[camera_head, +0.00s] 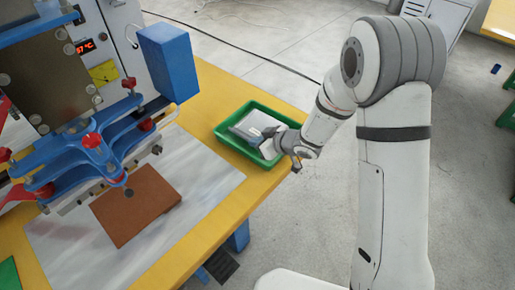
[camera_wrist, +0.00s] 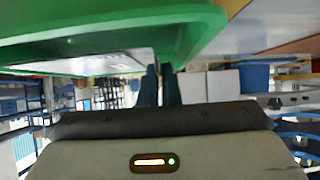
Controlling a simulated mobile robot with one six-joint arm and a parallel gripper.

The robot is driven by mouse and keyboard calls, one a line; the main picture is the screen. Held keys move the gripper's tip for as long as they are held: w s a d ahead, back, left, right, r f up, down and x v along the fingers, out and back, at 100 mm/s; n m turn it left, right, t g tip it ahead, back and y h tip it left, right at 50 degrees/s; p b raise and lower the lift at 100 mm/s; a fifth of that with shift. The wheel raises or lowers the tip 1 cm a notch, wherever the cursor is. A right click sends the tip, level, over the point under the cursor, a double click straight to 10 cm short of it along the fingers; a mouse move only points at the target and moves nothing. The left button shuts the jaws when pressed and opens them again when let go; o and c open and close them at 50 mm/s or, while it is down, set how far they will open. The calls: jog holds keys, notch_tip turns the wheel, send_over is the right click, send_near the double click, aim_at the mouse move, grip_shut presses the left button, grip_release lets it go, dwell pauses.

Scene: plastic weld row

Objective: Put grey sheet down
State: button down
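The grey sheet (camera_head: 262,121) is a thin, pale, flat piece within the outline of the green tray (camera_head: 228,140) on the yellow table. My gripper (camera_head: 246,133) reaches over the tray's right side, its fingers at the sheet. In the wrist view, the two dark fingers (camera_wrist: 160,85) are close together with a narrow gap, and the sheet's edge (camera_wrist: 110,62) meets their tips. The fingers appear shut on the sheet. The green tray (camera_wrist: 100,22) fills the top of that view. Whether the sheet touches the tray floor is not clear.
A blue clamp machine (camera_head: 95,150) stands left of the tray. A brown sheet (camera_head: 135,205) lies on a pale metal plate (camera_head: 75,240) below it. The table edge runs close to the tray's right side.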

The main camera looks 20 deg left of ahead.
jog(key=shift+f, duration=1.55)
jog(key=shift+f, duration=0.1)
jog(key=shift+f+b, duration=0.15)
jog(key=shift+b, duration=0.25)
jog(key=c, duration=1.6)
grip_release()
jog(key=shift+c, duration=0.2)
